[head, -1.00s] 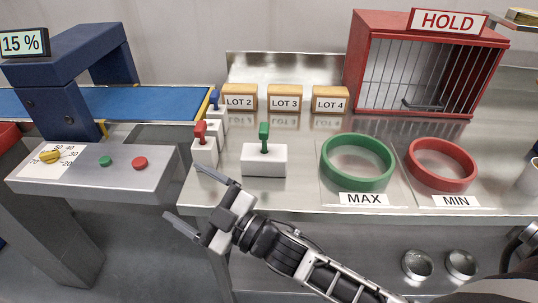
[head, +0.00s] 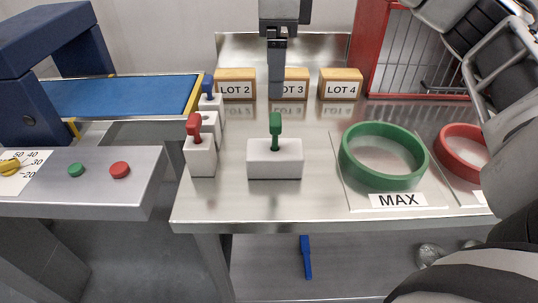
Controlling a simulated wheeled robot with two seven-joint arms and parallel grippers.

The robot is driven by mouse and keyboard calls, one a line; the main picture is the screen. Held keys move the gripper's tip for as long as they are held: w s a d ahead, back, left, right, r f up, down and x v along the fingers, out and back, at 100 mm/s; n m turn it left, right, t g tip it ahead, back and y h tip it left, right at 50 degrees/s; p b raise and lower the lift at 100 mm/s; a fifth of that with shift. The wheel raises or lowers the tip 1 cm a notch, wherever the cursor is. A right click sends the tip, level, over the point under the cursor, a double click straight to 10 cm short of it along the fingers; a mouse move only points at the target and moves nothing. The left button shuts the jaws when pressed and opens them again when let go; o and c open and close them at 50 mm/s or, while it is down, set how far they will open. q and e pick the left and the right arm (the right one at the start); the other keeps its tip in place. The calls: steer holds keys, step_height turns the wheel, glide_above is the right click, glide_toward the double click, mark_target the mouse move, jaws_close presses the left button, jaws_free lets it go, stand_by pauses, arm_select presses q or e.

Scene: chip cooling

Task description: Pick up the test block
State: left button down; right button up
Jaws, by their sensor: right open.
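A white block (head: 263,160) with an upright green handle (head: 275,127) stands on the steel table, left of the green ring. To its left, a white block with a red handle (head: 194,127) stands in front of a white piece with a hole (head: 209,121) and one with a blue handle (head: 207,88). No block is labelled as the test block. My right gripper (head: 276,93) points straight down from the top, behind and above the green handle and apart from it. It is open and empty, seen edge-on, and hides part of the LOT 3 block (head: 294,88). My left gripper is out of view.
LOT 2 (head: 235,85) and LOT 4 (head: 340,85) blocks stand at the back. The green MAX ring (head: 347,165) and red ring (head: 447,150) lie right, near the red cage (head: 367,55). My right arm covers the right side. A blue item (head: 306,257) shows below the table.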

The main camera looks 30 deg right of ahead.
steer(key=shift+d+f, duration=0.15)
steer(key=shift+d, duration=0.3)
glide_above(275, 138)
steer(key=f, duration=0.9)
steer(key=shift+w+d, duration=0.15)
steer(key=shift+d, duration=0.25)
steer(key=shift+w+a+f+p, duration=0.1)
steer(key=shift+f+p, duration=0.25)
steer(key=shift+f, duration=1.2)
steer(key=shift+a+f+p, duration=0.1)
steer(key=shift+f+p, duration=0.2)
steer(key=shift+f, duration=1.2)
steer(key=c, duration=1.2)
steer(key=shift+r, duration=0.15)
steer(key=shift+c, duration=0.2)
